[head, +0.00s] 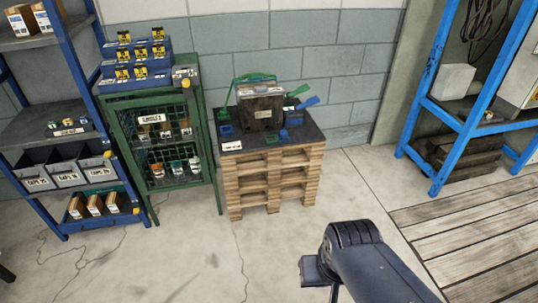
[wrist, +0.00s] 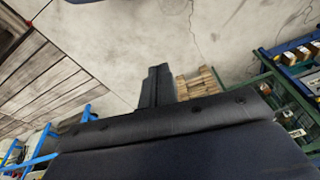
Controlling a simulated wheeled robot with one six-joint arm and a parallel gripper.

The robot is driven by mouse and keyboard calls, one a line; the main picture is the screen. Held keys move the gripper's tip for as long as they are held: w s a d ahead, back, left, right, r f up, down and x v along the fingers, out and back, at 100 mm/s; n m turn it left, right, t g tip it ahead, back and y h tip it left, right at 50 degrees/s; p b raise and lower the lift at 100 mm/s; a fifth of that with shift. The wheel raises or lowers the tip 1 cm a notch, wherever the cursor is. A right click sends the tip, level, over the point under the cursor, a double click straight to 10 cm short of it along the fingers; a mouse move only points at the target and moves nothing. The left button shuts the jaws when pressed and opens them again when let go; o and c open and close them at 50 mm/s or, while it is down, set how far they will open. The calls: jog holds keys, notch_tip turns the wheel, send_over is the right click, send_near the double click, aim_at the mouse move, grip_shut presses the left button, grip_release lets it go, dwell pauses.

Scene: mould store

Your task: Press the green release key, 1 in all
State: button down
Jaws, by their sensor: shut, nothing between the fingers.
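No part is clearly readable as the green release key; at this size I cannot tell which green piece it is. A dark mould block (head: 261,107) with a grey top stands on a stack of wooden pallets. A green handle (head: 297,91) sticks out at its right, above a blue handle (head: 308,102). A small green piece (head: 272,138) lies in front of it, and another green piece (head: 224,115) lies to its left. My gripper (wrist: 158,72) is shut and empty in the wrist view, well apart from the pallets.
The pallet stack (head: 273,180) stands against the block wall. Left of it are a green mesh cabinet (head: 170,150) and a blue shelf rack (head: 84,58). A blue frame (head: 447,107) stands at right beside wooden decking (head: 480,235). The concrete floor before the pallets is clear.

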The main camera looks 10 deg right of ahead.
dwell(0.8)
jog(key=w+d+r+n+t+h+b, duration=0.2)
jog(key=w+n+t, duration=0.45)
jog(key=w, duration=2.15)
jog(key=w+a+f+n+g+y, duration=0.1)
jog(key=w+a+f+n+y, duration=0.6)
jog(key=a, duration=0.8)
jog(key=w+f+n, duration=0.3)
jog(key=w+f, duration=0.1)
jog(key=f, duration=0.1)
jog(key=shift+w+f+b, duration=0.35)
jog(key=shift+w+b, duration=0.05)
jog(key=shift+n, duration=0.25)
